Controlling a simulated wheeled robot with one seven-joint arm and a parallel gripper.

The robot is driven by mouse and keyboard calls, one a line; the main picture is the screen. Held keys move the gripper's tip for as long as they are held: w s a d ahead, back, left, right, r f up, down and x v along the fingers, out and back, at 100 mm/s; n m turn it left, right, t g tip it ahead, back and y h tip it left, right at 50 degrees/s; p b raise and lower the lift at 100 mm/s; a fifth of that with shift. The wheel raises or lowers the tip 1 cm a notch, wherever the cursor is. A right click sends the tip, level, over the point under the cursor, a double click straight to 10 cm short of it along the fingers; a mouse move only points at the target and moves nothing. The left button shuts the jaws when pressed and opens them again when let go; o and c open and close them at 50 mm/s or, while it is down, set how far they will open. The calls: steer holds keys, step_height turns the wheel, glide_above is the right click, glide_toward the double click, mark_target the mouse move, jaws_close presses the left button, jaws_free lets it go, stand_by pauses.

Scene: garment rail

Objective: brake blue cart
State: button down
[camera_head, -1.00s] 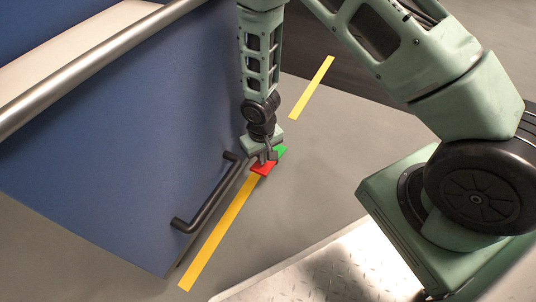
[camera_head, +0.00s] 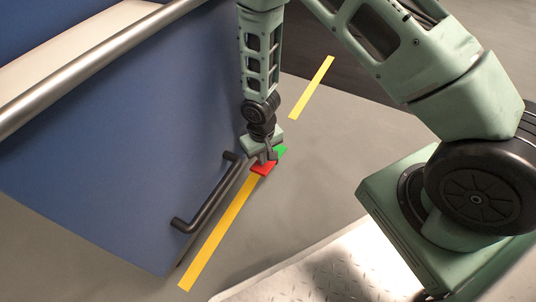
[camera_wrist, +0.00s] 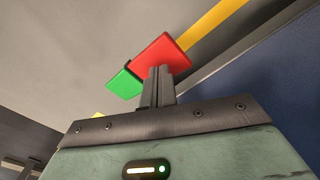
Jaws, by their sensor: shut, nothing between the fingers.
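The blue cart (camera_head: 120,150) fills the left of the head view, with a steel rail (camera_head: 90,60) along its top and a black handle (camera_head: 205,195) on its side. A small pedal with a red pad (camera_head: 262,168) and a green pad (camera_head: 282,152) sticks out low beside the cart's side. In the wrist view the red pad (camera_wrist: 160,56) and the green pad (camera_wrist: 124,84) lie beyond the fingertips. My gripper (camera_head: 269,158) points down, shut and empty, at the pedal near where red and green meet. I cannot tell whether the fingertips touch it.
A yellow floor line (camera_head: 215,240) runs beside the cart under the pedal, and a second yellow strip (camera_head: 312,87) lies farther back. The grey floor (camera_head: 330,160) to the right of the pedal is clear. The cart's side panel stands close to my forearm.

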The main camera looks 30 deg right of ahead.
steer(key=shift+f+b, duration=0.8)
steer(key=shift+f, duration=0.8)
stand_by(0.6)
steer(key=shift+r, duration=0.15)
step_height(320, 180, up, 7)
steer(key=p, duration=0.7)
stand_by(0.5)
